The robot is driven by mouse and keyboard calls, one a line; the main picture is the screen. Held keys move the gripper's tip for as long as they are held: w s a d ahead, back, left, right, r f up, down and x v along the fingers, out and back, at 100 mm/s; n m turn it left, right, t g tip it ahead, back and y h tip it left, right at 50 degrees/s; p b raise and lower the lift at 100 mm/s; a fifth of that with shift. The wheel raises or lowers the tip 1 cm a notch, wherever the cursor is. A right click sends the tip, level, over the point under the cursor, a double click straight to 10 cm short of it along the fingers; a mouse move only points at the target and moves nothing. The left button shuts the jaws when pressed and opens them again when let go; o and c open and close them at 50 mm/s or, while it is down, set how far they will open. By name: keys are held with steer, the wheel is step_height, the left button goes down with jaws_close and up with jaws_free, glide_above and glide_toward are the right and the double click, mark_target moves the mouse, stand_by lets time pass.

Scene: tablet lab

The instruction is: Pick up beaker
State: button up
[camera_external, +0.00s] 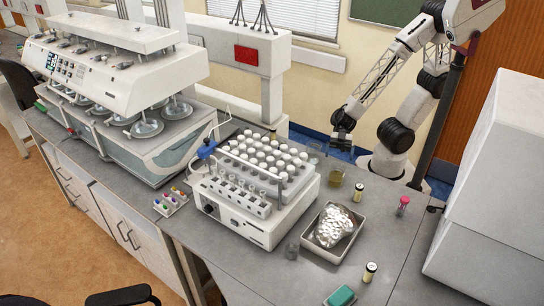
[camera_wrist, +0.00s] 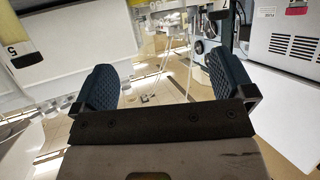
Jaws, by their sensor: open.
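A small glass beaker (camera_external: 336,178) with yellowish contents stands on the grey bench in the external view, right of the white rack machine. A clear glass vessel (camera_external: 292,250) stands near the machine's front right corner. Another clear glass vessel (camera_external: 314,153) stands behind the rack; its shape is hard to make out. My gripper (camera_external: 342,143) is above the back of the bench, apart from the yellowish beaker and above it in the picture. In the wrist view my gripper (camera_wrist: 162,84) is open, with two dark ridged fingers wide apart and nothing between them. No beaker shows clearly there.
A tray (camera_external: 317,254) with a heap of white tablets lies in front of the beaker. Small vials (camera_external: 359,192) and (camera_external: 370,271), a red-capped item (camera_external: 403,205) and a green block (camera_external: 341,296) stand around it. A large white box (camera_external: 490,190) borders the right.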

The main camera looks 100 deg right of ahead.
mark_target(340, 176)
steer(key=shift+x, duration=1.25)
steer(key=shift+a, duration=0.15)
steer(key=shift+x, duration=2.45)
steer(key=shift+r, duration=0.15)
steer(key=c, duration=1.1)
steer(key=shift+r, duration=0.3)
steer(key=shift+r, duration=4.6)
steer(key=shift+r, duration=0.1)
